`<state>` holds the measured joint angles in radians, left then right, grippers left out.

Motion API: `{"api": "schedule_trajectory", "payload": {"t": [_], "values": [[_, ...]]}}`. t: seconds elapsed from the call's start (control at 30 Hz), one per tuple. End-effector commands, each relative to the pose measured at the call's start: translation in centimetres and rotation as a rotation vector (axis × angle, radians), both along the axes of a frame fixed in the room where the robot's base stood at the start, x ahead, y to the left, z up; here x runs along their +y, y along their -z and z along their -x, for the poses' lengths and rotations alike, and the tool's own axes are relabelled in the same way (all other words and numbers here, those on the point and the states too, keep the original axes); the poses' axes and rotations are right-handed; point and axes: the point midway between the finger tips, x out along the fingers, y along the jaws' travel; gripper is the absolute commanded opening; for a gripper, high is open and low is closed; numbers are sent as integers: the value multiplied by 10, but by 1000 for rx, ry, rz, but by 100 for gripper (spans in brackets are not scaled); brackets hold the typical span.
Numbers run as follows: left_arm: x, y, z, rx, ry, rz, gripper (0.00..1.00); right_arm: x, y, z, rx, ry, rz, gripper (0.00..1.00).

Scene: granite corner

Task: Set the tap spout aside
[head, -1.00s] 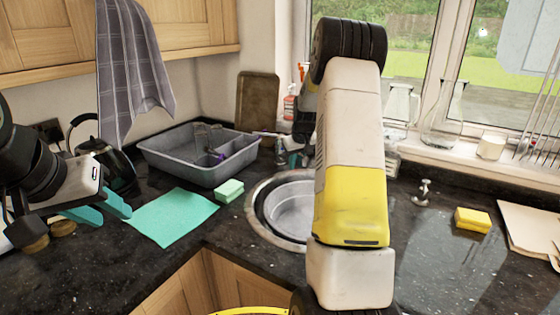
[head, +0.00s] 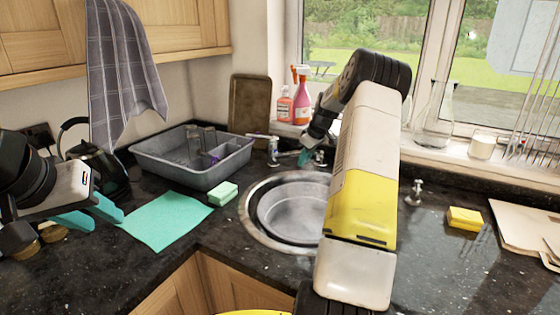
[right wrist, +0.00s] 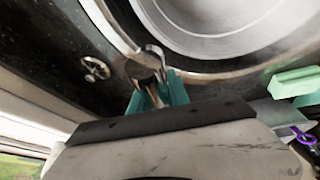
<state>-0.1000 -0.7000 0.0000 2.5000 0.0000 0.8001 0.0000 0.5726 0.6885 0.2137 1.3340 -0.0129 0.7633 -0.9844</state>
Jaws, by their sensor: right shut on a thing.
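The tap spout (right wrist: 146,66) is a chrome piece seen between the teal fingertips of my right gripper (right wrist: 155,90) in the right wrist view. The gripper is shut on it, close to the sink rim. In the head view my right gripper (head: 308,157) is behind the sink, partly behind my own arm. My left gripper (head: 108,221) is open and empty above the counter at the left, near the teal cloth.
The round sink (head: 252,228) lies below my right arm. A tap handle (head: 415,190) stands right of it, with a yellow sponge (head: 465,218) beyond. A grey basin (head: 165,165), green sponge (head: 223,193) and teal cloth (head: 165,222) are left. Spray bottles (head: 301,98) stand by the window.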

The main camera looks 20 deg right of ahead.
Motion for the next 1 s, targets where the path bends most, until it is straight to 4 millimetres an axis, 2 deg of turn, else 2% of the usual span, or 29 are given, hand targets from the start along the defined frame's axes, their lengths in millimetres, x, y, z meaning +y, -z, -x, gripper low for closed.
{"api": "schedule_trajectory", "payload": {"t": [0.1, 0.4, 0.97, 1.0], "values": [[0, 0, 0, 0, 0, 0, 36, -13, 1, -7, -2, -72, -1, 0], [0, 0, 0, 0, 0, 0, 36, -29, 0, -18, -1, -200, 2, 0], [0, 0, 0, 0, 0, 0, 36, -31, 0, -21, 1, -231, 3, 0], [0, 0, 0, 0, 0, 0, 36, -31, 0, -21, 1, -231, 3, 30]]}}
